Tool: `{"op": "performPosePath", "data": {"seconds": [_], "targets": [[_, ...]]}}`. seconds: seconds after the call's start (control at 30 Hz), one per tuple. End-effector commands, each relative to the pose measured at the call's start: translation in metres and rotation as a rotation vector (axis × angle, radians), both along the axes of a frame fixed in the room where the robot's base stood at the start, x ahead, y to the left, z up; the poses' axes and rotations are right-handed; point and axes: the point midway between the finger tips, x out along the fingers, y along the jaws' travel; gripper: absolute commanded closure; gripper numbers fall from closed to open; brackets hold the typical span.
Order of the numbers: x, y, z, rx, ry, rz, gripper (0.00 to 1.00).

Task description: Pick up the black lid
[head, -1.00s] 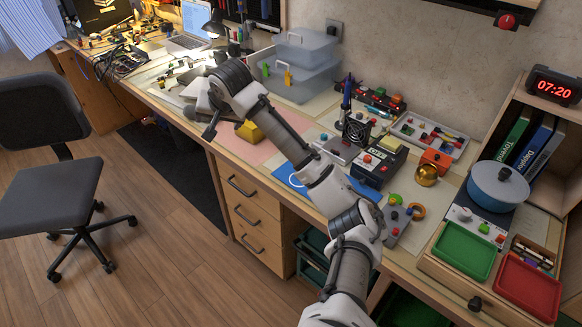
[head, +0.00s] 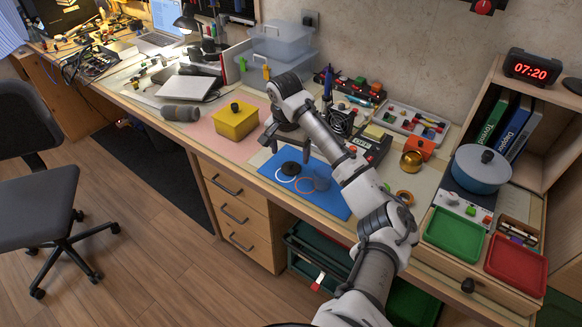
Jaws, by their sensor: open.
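The black lid (head: 291,169) is a small dark disc with a knob. It lies on the blue mat (head: 335,207), partly over a white ring outline. My gripper (head: 289,155) is just above and behind the lid in the picture, fingers pointing down, open and empty. Its fingers look apart from the lid, but the exact height gap is hard to tell. A see-through bluish cup (head: 322,179) stands right of the lid, near an orange ring outline (head: 307,186).
A yellow box (head: 236,121) with a black knob stands left on a pink mat. A black device (head: 371,148) and fan (head: 341,122) stand behind my arm. A blue pot (head: 480,170) and green tray (head: 455,233) are right. The blue mat's front part is clear.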

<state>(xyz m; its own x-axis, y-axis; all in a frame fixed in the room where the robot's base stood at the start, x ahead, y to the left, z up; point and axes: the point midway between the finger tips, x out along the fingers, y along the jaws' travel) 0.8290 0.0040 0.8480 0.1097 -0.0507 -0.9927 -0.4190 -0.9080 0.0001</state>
Motion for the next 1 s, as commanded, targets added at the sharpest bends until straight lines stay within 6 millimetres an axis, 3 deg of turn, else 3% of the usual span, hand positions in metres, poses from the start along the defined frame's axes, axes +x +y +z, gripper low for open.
{"op": "performPosePath", "data": {"seconds": [0.4, 0.67, 1.0], "targets": [[0.006, -0.002, -0.049, -0.001, 0.002, -0.001, 0.23], [0.006, -0.002, -0.052, 0.000, 0.001, 0.000, 0.23], [0.006, -0.002, -0.051, -0.001, 0.000, 0.000, 0.67]]}}
